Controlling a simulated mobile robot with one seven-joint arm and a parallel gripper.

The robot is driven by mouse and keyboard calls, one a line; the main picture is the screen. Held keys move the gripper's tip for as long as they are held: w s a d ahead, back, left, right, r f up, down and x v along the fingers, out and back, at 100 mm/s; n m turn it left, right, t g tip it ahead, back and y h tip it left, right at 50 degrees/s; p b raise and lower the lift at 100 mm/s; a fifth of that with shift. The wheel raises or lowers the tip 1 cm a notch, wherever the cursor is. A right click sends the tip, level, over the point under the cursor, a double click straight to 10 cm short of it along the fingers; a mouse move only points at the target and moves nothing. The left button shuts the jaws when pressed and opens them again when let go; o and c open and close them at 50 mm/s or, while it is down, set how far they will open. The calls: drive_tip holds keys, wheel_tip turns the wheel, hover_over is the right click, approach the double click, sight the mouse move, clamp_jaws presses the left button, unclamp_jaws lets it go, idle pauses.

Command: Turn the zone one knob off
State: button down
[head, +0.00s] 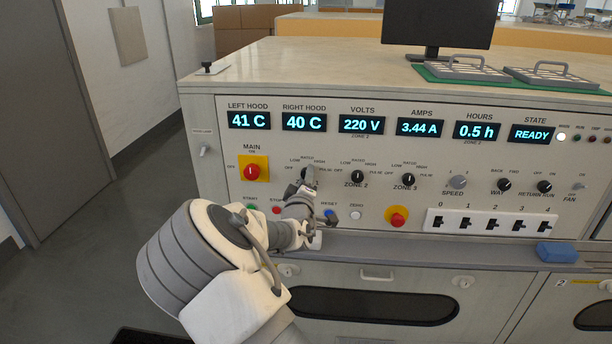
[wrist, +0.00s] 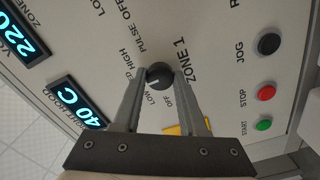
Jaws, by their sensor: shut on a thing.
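The zone one knob (wrist: 159,74) is a small round black knob beside the ZONE 1 label in the wrist view. A short pale mark shows on its face; I cannot tell for certain which setting it points to. My gripper (wrist: 161,80) is shut on the knob, one finger on each side, with the fingertips at the panel. In the head view, my gripper (head: 306,184) reaches the panel below the right hood display and hides most of this knob.
The zone 2 knob (head: 357,177) and zone 3 knob (head: 407,180) sit to the right. The red main switch (head: 252,172) on its yellow plate is to the left. Stop (wrist: 266,92), start (wrist: 264,123) and jog (wrist: 269,44) buttons are close by. A ledge (head: 440,249) runs below.

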drive_tip(key=shift+n+b, duration=0.65)
drive_tip(key=shift+n, duration=7.25)
drive_tip(key=shift+c, duration=2.2)
unclamp_jaws()
drive_tip(key=shift+s, duration=0.1)
